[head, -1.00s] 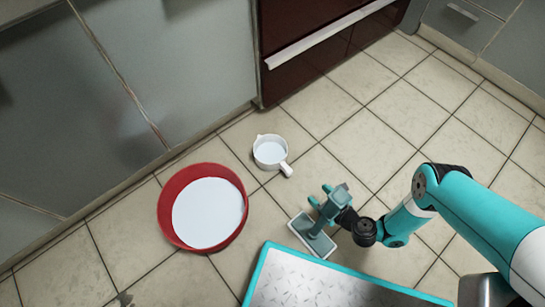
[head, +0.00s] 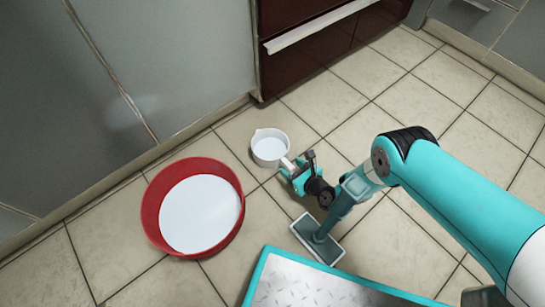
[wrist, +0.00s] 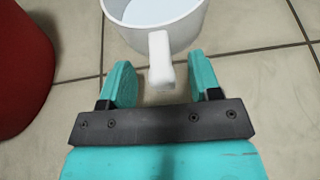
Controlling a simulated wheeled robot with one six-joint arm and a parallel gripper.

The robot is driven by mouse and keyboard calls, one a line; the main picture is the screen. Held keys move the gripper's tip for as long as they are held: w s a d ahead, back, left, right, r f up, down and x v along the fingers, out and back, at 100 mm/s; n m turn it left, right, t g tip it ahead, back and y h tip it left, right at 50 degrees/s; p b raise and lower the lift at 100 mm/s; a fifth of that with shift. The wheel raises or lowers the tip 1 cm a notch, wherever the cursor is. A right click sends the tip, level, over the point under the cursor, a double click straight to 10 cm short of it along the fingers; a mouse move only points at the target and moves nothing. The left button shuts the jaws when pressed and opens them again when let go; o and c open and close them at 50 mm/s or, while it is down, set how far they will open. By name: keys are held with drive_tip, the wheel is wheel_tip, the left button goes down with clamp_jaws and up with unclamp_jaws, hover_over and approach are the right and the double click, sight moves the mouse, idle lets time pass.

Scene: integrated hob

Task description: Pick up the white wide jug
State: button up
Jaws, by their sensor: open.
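The white wide jug (head: 269,148) stands upright on the tiled floor, with its handle toward my gripper. In the wrist view the jug (wrist: 180,30) is at the top, cut off by the frame edge. Its handle (wrist: 160,62) points down between my two fingers. My gripper (head: 291,168) is open, at the handle side of the jug. In the wrist view my gripper (wrist: 164,82) has one finger on each side of the handle, with a gap on both sides. The handle's lower part is partly hidden by the gripper in the head view.
A red round bowl with a white inside (head: 155,225) stands on the floor to the left; its red side (wrist: 22,75) shows in the wrist view. Grey cabinets (head: 190,60) and a dark red oven front (head: 300,20) are behind. Floor to the right of the jug is clear.

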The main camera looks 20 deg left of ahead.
drive_tip(key=shift+x, duration=0.8)
clamp_jaws()
wheel_tip(320, 180, up, 20)
drive_tip(key=p, duration=1)
drive_tip(key=c, duration=0.9)
unclamp_jaws()
clamp_jaws()
